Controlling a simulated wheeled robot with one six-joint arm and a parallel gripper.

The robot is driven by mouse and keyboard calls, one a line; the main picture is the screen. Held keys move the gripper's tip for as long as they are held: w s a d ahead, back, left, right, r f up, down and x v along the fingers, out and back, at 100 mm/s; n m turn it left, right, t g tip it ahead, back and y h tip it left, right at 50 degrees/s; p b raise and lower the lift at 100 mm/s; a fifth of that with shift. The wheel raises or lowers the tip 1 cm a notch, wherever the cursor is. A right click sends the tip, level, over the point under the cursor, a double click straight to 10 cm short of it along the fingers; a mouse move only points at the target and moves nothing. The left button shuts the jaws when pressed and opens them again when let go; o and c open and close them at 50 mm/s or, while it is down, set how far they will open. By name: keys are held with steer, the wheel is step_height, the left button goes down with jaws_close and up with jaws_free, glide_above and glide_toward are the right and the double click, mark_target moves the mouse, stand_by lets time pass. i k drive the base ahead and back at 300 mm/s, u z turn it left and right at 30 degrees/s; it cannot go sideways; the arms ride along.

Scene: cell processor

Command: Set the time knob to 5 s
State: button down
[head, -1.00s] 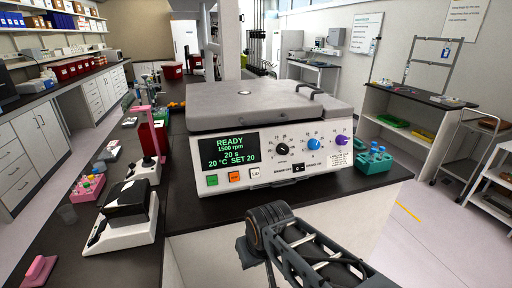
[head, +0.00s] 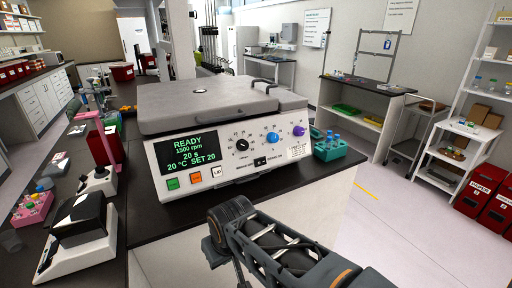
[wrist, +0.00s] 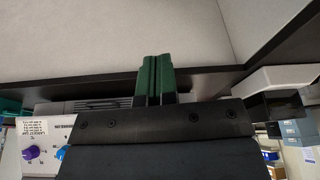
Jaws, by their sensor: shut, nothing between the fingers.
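The cell processor (head: 225,100) stands on the dark bench. Its green display (head: 189,151) reads READY, 1500 rpm, 20 s, 20 °C SET 20. Its front has a black knob (head: 242,144), a blue knob (head: 272,137) and a purple knob (head: 298,130); their lettering is too small to read, so I cannot tell which is the time knob. In the wrist view, the purple knob (wrist: 32,152) and part of the blue knob (wrist: 62,153) show at lower left. My gripper (wrist: 156,58) has its green fingers together, empty, apart from the knobs. My arm is in front of and below the panel in the head view.
Green, orange and white buttons sit under the display. A teal tube rack (head: 329,149) stands right of the processor. A black-and-white device (head: 82,236) and a pink rack (head: 33,208) are on the left bench. Open floor lies to the right.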

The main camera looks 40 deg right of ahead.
mark_target(272, 138)
steer(key=k, duration=0.5)
steer(key=z, duration=1.05)
steer(key=i, duration=0.55)
steer(key=u, duration=0.6)
